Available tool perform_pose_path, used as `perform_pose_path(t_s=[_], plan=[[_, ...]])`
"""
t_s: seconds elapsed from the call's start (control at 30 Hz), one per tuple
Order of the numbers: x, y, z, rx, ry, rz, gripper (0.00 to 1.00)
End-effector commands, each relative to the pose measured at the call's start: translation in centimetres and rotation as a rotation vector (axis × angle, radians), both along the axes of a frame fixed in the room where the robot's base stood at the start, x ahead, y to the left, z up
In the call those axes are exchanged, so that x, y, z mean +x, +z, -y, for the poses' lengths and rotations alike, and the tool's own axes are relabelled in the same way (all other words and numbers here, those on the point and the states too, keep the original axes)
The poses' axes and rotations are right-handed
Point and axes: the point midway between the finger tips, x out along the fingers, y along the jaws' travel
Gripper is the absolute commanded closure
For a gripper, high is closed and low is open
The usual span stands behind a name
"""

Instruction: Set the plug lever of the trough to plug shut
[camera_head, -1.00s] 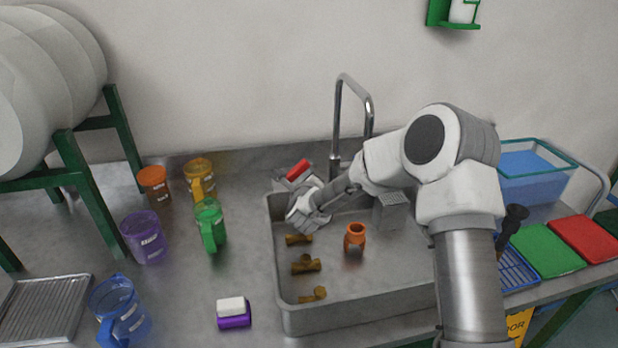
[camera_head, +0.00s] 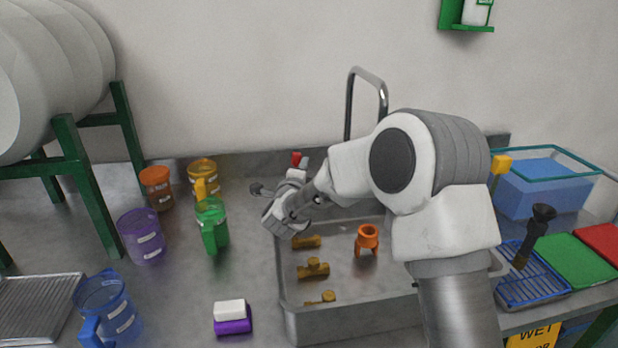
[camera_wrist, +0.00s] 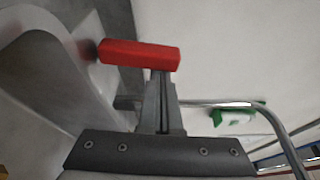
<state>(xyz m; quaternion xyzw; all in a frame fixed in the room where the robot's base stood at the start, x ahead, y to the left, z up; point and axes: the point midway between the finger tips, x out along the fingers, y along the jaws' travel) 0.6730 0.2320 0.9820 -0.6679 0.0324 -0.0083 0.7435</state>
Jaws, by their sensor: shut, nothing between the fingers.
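The trough (camera_head: 350,322) is a grey metal basin set in the bench. A red lever handle (camera_head: 296,158) shows at its back left corner, partly hidden by my arm. In the wrist view the red handle (camera_wrist: 135,52) lies nearly level across the top of my gripper (camera_wrist: 161,85). The fingers are shut with nothing between them, and their tips meet the handle's right part in the picture. I cannot tell whether they touch it. In the head view my gripper (camera_head: 303,165) is mostly hidden behind its own wrist. The plug itself is not visible.
Several brass fittings (camera_head: 313,270) and an orange part (camera_head: 367,238) lie in the trough. A tall faucet (camera_head: 383,95) rises behind. Green (camera_head: 211,222), purple (camera_head: 142,237) and blue (camera_head: 108,305) jugs stand left. A sponge (camera_head: 230,311) lies in front. A blue tank (camera_head: 545,185) is at right.

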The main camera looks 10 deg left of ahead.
Motion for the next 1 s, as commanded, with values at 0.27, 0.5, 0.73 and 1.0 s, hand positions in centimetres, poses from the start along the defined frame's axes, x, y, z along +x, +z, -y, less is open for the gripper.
perform_pose_path(t_s=[0.27,0.5,0.73,1.0], plan=[[-0.21,0.17,-0.81,-0.014,0.002,0.005,1.00],[-0.27,0.37,-1.02,-0.014,0.002,0.004,1.00],[-0.27,0.38,-1.02,-0.014,0.002,0.004,1.00],[-0.26,0.35,-0.99,-0.013,0.002,0.004,1.00]])
